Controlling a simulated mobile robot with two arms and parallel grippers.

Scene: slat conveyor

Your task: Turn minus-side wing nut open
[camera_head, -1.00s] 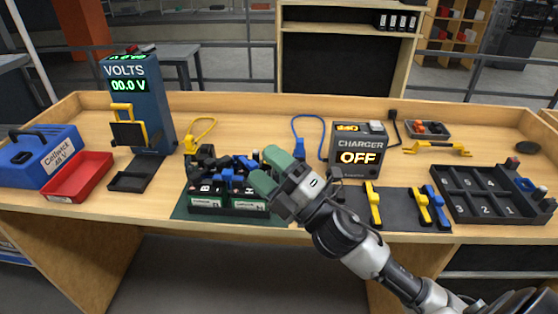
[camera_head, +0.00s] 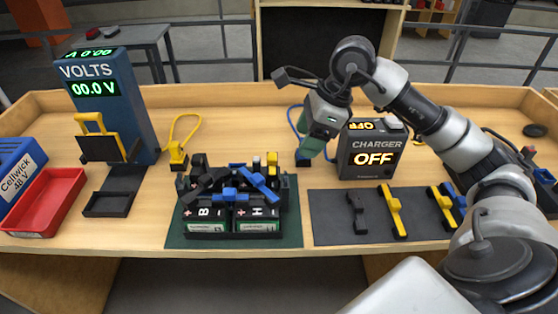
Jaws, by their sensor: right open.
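A battery pack (camera_head: 233,226) with green-labelled cells sits on a dark green mat (camera_head: 293,228). Blue pieces (camera_head: 258,183) lie crossed over its top, with black pieces (camera_head: 205,182) at its left and a yellow piece (camera_head: 271,162) at its back right. I cannot tell which of these is the minus-side wing nut. My right gripper (camera_head: 309,150) is open and empty, its green fingers pointing down. It appears to the right of and behind the pack, just left of the charger, apart from the pack. My left gripper is not in view.
The charger (camera_head: 372,146) reads OFF. A voltmeter stand (camera_head: 133,110) reads 00.0 V at the left. A red bin (camera_head: 45,200) stands at the far left. A grey mat (camera_head: 330,222) holds a black tool (camera_head: 356,212) and yellow tools (camera_head: 392,210).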

